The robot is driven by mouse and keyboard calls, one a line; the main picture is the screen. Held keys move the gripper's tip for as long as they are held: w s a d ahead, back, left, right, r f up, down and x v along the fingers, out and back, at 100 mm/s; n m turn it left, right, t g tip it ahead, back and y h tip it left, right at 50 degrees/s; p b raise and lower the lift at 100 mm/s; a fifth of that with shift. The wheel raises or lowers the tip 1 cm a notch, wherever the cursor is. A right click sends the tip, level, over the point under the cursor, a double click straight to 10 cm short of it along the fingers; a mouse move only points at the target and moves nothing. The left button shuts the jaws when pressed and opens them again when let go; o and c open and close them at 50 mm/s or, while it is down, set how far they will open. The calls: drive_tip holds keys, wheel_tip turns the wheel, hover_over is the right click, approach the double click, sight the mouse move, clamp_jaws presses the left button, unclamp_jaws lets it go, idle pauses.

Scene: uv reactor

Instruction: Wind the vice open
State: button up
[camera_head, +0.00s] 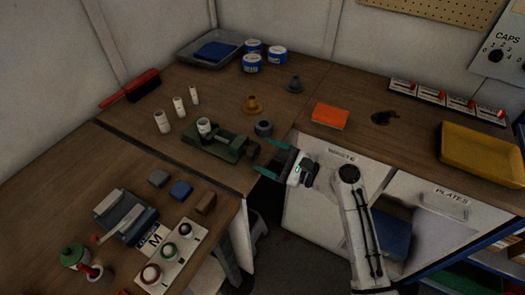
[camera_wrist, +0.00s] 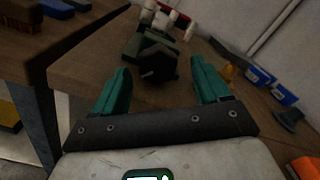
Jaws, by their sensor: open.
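The green vice (camera_head: 215,143) sits on the wooden bench near the inner corner, with a white cylinder (camera_head: 204,126) standing at its jaws. In the wrist view the vice's green body (camera_wrist: 131,46) is partly hidden behind a dark, faceted knob (camera_wrist: 158,62) with a small pale pin at its front. My gripper (camera_head: 271,158) is open and empty, just right of the vice's near end. In the wrist view its two teal fingers (camera_wrist: 162,88) are spread, with the knob beyond and between them, apparently not touching.
A dark grey round piece (camera_head: 264,128) and an orange cone (camera_head: 252,104) stand close to the vice. White cylinders (camera_head: 179,106) stand behind it. An orange block (camera_head: 330,116) lies to the right. A control box (camera_head: 171,255) and small blocks are on the near-left bench.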

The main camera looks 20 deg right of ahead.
drive_tip(key=p+v, duration=0.2)
drive_tip(key=v, duration=0.6)
idle(0.6)
drive_tip(key=shift+d, duration=0.1)
drive_tip(key=shift+r, duration=0.1)
drive_tip(key=shift+s, duration=0.1)
drive_tip(key=b+v, duration=0.1)
drive_tip(key=v, duration=0.9)
drive_tip(key=shift+s+d+b, duration=0.2)
drive_tip(key=shift+s+b, duration=0.1)
idle(0.3)
